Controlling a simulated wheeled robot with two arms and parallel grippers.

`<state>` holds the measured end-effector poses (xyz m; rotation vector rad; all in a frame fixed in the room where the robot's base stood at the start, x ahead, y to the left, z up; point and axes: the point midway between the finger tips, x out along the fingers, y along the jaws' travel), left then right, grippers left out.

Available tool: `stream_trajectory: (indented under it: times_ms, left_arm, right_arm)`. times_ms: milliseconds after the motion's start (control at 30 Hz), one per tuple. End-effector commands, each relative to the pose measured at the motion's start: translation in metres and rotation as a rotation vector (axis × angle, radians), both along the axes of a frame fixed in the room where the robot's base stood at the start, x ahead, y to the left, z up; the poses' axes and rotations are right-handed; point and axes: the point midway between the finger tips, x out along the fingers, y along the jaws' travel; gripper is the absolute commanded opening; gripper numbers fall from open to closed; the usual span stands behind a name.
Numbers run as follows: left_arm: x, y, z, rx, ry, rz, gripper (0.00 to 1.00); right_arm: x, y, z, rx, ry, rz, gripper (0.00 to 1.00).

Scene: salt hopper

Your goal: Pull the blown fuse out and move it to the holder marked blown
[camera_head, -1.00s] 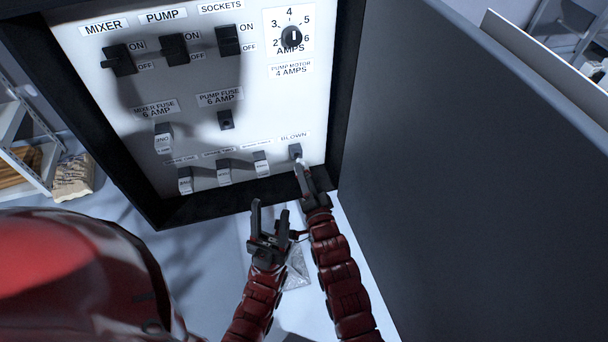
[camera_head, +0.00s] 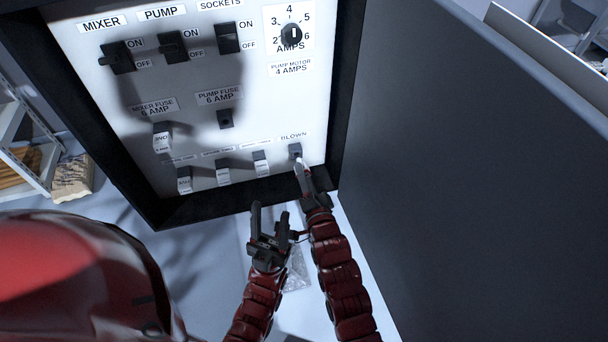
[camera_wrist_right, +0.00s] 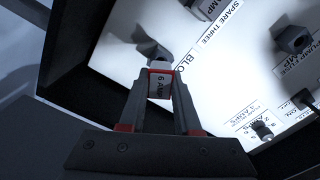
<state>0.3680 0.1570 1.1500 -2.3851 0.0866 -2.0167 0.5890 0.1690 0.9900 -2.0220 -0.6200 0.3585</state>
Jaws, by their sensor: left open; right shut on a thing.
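My right gripper (camera_head: 303,168) is shut on a white fuse (camera_wrist_right: 160,84), whose face reads 6 AMP in the right wrist view. The fuse is at the dark holder under the BLOWN label (camera_head: 295,150); this holder also shows in the right wrist view (camera_wrist_right: 152,49), just beyond the fuse. I cannot tell whether the fuse is seated in it. The pump fuse holder (camera_head: 225,119), labelled 6 AMP, is empty. My left gripper (camera_head: 270,213) is open and empty, below the panel's lower edge and left of my right arm.
A fuse sits in the mixer holder (camera_head: 162,138). Several spare fuses (camera_head: 223,172) line the bottom row, left of the BLOWN holder. Three black switches (camera_head: 173,47) and an amps dial (camera_head: 291,34) are above. The grey cabinet door (camera_head: 460,180) stands open at the right.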

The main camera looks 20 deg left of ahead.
Motion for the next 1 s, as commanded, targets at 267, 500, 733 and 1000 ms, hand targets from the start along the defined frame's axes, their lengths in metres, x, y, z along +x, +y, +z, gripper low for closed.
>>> stream_trajectory:
  times_ms: [267, 500, 733, 1000]
  left_arm:
    - [0.0000, 0.0000, 0.0001, 0.000, 0.000, 0.000, 0.50]
    - [0.0000, 0.0000, -0.0056, 0.000, 0.000, 0.000, 0.50]
    - [0.0000, 0.0000, -0.0061, 0.000, 0.000, 0.000, 0.50]
    - [0.0000, 0.0000, -0.0071, 0.000, 0.000, 0.000, 0.50]
  right_arm:
    - [0.0000, 0.0001, 0.0003, 0.000, -0.001, 0.001, 0.00]
    - [0.0001, -0.0001, -0.0007, 0.001, -0.001, 0.000, 0.00]
    - [0.0001, -0.0001, 0.0006, 0.001, -0.001, 0.000, 0.00]
    - [0.0009, 0.0006, 0.0002, 0.001, -0.001, 0.000, 0.00]
